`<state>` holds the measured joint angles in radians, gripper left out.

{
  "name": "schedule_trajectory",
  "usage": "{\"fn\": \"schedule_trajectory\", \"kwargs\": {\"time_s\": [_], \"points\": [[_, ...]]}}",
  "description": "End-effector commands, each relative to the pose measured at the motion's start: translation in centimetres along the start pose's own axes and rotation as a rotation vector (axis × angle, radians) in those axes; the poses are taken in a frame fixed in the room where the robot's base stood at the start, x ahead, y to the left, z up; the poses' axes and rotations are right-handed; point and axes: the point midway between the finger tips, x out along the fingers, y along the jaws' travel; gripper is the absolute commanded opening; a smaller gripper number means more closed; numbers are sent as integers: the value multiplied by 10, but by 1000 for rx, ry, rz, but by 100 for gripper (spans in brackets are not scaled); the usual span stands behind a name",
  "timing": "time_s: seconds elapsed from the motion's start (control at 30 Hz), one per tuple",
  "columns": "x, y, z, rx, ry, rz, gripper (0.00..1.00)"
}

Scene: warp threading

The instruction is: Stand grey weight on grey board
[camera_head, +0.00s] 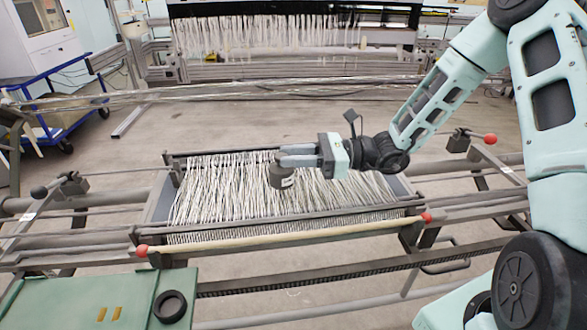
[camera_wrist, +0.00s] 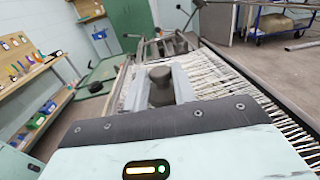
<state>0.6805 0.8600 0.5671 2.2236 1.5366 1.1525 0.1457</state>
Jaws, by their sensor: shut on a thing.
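The grey weight (camera_head: 281,177), a dark squat cylinder, is between the fingertips of my gripper (camera_head: 283,161), which are shut on it. It hangs upright over the white threads of the warp frame. In the wrist view the weight (camera_wrist: 160,88) shows its round knob between the two pale fingers. A grey surface (camera_head: 160,200) shows at the left end of the thread bed; I cannot tell whether this is the grey board. I also cannot tell the gap between the weight and the threads.
White threads (camera_head: 225,195) fill the frame, with a pale rod (camera_head: 285,238) with red ends along its front. A green table (camera_head: 125,295) at lower left carries a black ring (camera_head: 170,306). A blue cart (camera_head: 60,105) stands at the back left.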

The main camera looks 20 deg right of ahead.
Motion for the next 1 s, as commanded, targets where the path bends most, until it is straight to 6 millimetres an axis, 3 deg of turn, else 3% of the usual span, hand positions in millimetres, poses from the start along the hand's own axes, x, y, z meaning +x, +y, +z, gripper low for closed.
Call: {"fn": "schedule_trajectory", "kwargs": {"time_s": [0.2, 0.63, 0.67, 0.7, 1.0], "points": [[0, 0, -28, 2, -3, 0, 0], [0, 0, -34, 0, -2, 0, 0], [0, 0, -34, 1, 0, -1, 35], [0, 0, -34, 1, 0, -1, 46], [0, 0, -33, 1, 0, -1, 48]]}}
